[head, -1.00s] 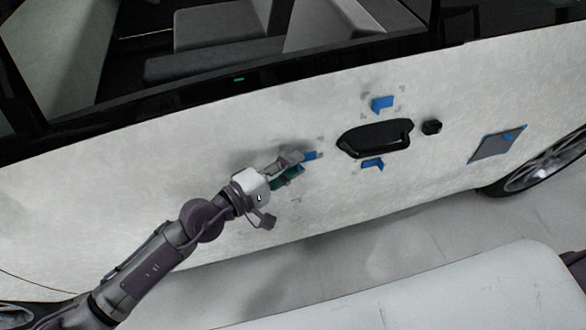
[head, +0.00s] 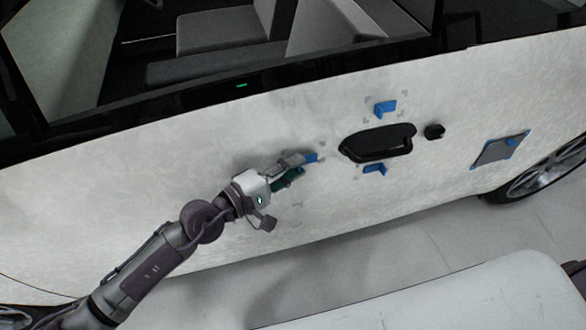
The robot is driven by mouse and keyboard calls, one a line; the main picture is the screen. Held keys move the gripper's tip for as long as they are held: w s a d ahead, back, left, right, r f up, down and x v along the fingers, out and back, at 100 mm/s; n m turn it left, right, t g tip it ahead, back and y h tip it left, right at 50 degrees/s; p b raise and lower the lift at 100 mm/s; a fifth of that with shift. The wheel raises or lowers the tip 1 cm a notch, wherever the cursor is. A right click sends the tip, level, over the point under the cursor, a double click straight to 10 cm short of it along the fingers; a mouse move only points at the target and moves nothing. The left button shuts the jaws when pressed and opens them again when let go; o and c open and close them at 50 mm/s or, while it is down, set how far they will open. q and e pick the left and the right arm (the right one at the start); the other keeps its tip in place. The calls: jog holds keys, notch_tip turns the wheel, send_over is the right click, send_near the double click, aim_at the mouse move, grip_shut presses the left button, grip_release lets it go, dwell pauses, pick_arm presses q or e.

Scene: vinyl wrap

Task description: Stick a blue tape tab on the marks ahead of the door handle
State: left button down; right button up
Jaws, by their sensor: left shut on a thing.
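The black door handle (head: 380,142) is on the white car door (head: 180,160). One blue tape tab (head: 385,108) sticks out above the handle, with corner marks around it. Another blue tape tab (head: 374,169) is just below the handle. My left gripper (head: 300,165) is left of the handle, close to the door, shut on a blue tape tab (head: 311,157). Small corner marks (head: 322,144) show beside this held tab; the gripper hides others. Whether the held tab touches the door is unclear. My right gripper is not in view.
A small black round part (head: 435,131) is right of the handle. A grey patch with blue edges (head: 499,149) is on the panel near the wheel (head: 545,170). The window opening is above. A white surface (head: 450,295) is at the lower right.

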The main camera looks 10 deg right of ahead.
pick_arm(q)
jog(key=shift+w+f+b, duration=0.1)
jog(key=shift+w+b, duration=0.3)
jog(key=shift+w, duration=0.05)
jog(key=shift+w+a+b, duration=0.1)
jog(key=shift+w+b, duration=0.25)
jog(key=shift+b, duration=0.2)
dwell(4.4)
jog(key=c, duration=0.9)
grip_release()
jog(key=v, duration=1.2)
jog(key=shift+s, duration=0.15)
